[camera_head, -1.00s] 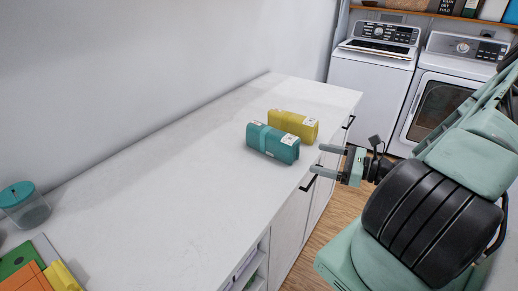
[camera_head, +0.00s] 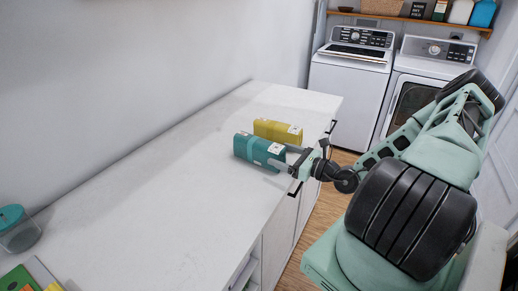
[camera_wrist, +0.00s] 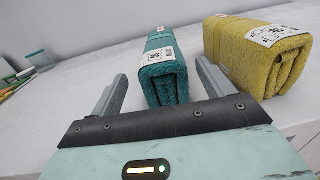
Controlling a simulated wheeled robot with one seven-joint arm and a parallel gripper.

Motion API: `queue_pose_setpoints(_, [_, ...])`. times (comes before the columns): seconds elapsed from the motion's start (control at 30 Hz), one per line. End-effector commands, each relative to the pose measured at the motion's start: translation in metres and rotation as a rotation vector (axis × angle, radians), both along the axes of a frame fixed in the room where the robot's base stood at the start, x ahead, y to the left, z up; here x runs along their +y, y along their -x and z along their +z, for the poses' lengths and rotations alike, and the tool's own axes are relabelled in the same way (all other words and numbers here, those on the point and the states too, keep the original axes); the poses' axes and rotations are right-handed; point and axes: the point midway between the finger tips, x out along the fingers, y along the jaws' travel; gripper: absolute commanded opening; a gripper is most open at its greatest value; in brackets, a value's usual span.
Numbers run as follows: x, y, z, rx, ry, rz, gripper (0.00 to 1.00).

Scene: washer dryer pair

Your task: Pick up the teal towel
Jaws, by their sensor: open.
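The teal towel (camera_head: 259,150) lies folded on the white counter, with a band and a white label. In the wrist view the teal towel (camera_wrist: 162,70) stands between and just ahead of my two fingers, its folded end facing me. My gripper (camera_head: 283,158) is open at the towel's right end, over the counter's front edge. In the wrist view my gripper (camera_wrist: 163,92) has its fingers apart, one on each side of the towel's near end. I cannot tell whether either finger touches it.
A yellow towel (camera_head: 278,132) lies just behind the teal one; in the wrist view the yellow towel (camera_wrist: 257,55) is close to my right finger. A teal-lidded jar (camera_head: 18,232) stands at the counter's far left. The counter (camera_head: 150,200) between is clear. A washer (camera_head: 347,90) and dryer stand at the back.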

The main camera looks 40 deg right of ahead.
Motion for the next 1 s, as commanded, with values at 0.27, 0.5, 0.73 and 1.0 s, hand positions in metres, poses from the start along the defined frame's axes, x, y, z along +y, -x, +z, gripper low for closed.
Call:
queue_pose_setpoints(0.27, [0.006,-0.03,0.0,-0.001,-0.002,0.002,0.8])
queue_pose_setpoints(0.5, [0.011,-0.053,-0.003,-0.001,0.0,0.001,0.8])
queue_pose_setpoints(0.73, [0.01,-0.053,-0.004,0.0,0.0,0.0,0.77])
queue_pose_setpoints(1.0, [0.01,-0.053,-0.004,-0.002,0.0,0.0,0.23])
